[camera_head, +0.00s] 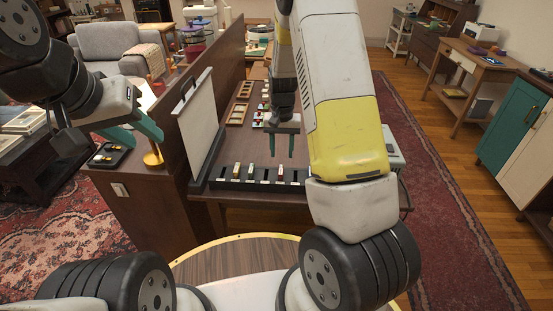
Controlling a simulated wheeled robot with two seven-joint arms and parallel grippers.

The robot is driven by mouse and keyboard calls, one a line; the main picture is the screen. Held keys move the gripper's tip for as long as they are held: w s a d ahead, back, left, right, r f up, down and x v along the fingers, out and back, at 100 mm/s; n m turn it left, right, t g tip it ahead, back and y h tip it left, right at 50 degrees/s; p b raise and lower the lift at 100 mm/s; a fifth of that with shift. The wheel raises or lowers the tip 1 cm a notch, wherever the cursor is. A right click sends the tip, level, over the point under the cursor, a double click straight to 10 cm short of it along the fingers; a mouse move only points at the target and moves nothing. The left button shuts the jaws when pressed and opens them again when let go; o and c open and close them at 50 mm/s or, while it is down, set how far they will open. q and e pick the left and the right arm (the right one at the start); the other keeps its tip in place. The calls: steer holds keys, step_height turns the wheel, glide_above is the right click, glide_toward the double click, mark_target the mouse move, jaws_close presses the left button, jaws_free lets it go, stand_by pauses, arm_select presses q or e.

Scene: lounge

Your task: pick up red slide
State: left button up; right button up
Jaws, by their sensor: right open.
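A black slotted rack (258,185) lies near the front of the brown table and holds several small slides. The red slide (281,172) stands in the rack, right of the middle, with pale slides to its left. My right gripper (282,154) points down with its two teal fingers apart and empty. It appears above or behind the red slide in the picture; the exact height gap is hard to tell. My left gripper (138,138) is at the left, away from the rack, with its teal fingers apart and nothing seen between them.
A white upright panel (200,125) stands on the left of the table (228,140), beside a tall wooden partition. Trays with small pieces (237,114) lie further back. A pale device (393,150) sits at the right, partly behind my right arm. A brass stand (152,158) is near my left gripper.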

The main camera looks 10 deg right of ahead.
mark_target(281, 169)
step_height(281, 169, down, 7)
steer(key=shift+s+a+f, duration=0.1)
steer(key=shift+s+a, duration=0.05)
steer(key=shift+c, duration=0.4)
jaws_close()
